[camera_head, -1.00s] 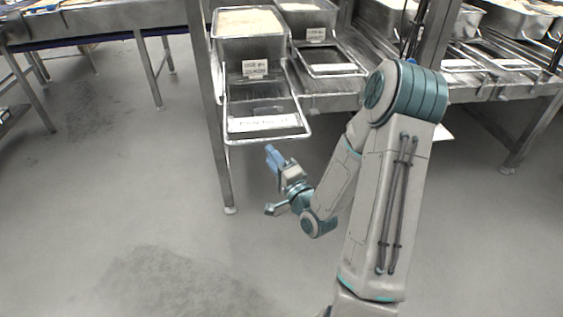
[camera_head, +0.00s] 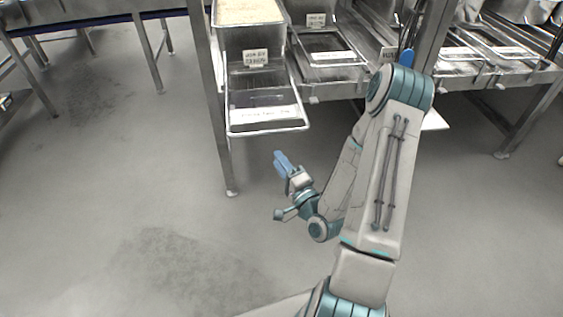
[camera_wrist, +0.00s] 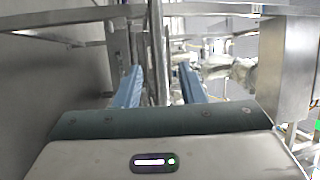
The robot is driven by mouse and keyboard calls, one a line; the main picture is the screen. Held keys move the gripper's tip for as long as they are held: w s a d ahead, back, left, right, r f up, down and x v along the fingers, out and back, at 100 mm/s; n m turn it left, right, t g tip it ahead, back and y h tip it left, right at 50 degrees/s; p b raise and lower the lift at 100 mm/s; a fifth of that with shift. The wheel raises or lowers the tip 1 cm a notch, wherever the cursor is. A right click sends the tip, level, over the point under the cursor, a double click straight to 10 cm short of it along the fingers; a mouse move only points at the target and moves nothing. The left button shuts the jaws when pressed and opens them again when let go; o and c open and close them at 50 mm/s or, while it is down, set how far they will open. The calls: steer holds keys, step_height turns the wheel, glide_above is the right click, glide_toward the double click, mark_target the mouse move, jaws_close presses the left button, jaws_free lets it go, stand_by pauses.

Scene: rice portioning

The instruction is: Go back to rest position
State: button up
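My gripper (camera_head: 283,164) is low in front of the metal rack in the camera_head view, over bare grey floor. In the camera_wrist view its two blue fingers (camera_wrist: 160,85) stand apart with nothing held between them, so it is open and empty. My arm is folded, with the elbow high and the forearm reaching down to the left. The gripper is apart from the trays and touches nothing that I can see.
A metal tray (camera_head: 232,130) with a white label sits on the rack, above and left of my gripper in the picture. A bin of rice (camera_head: 250,40) stands behind it. A rack leg (camera_head: 230,180) is left of my gripper. Open floor (camera_head: 110,220) lies left and below.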

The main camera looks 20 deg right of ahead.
stand_by(0.3)
step_height(320, 180, up, 12)
steer(key=n+g+h+p, duration=0.4)
steer(key=n+g+p, duration=0.4)
steer(key=n+g, duration=0.3)
steer(key=s+a+r+n+g+p, duration=0.1)
steer(key=s+a+r+g+p, duration=0.1)
steer(key=s+r, duration=0.6)
steer(key=s+a+r+n+g+p, duration=0.2)
steer(key=s+r, duration=0.5)
steer(key=s, duration=0.4)
steer(key=shift+s+a+r+g+p, duration=0.15)
steer(key=shift+a+r+g+p, duration=0.3)
steer(key=shift+g+p, duration=0.45)
